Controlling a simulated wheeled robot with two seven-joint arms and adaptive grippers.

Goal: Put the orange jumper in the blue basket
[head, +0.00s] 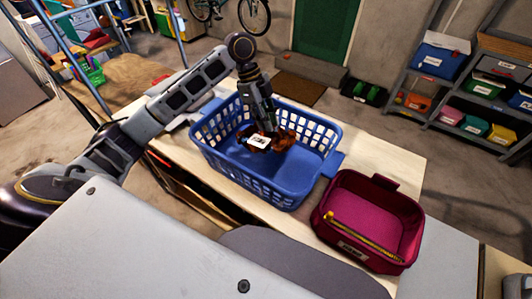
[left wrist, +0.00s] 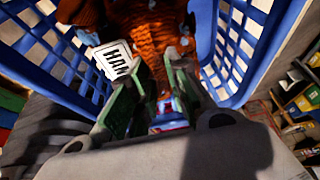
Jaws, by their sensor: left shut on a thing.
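The blue basket (head: 300,180) stands on the table in the middle of the head view. My left gripper (head: 265,132) reaches down into it. The gripper is shut on the orange jumper (head: 281,140), a bunched rust-orange knit, inside the basket walls. A white label shows at the jumper. In the left wrist view the jumper (left wrist: 150,40) lies between and beyond the fingers (left wrist: 150,85), with the basket's blue lattice walls (left wrist: 245,45) on both sides. I cannot tell whether the jumper touches the basket floor. My right gripper is not in view.
The wooden table top (head: 390,158) is bare behind the bin. Shelves with coloured boxes (head: 440,55) stand far right.

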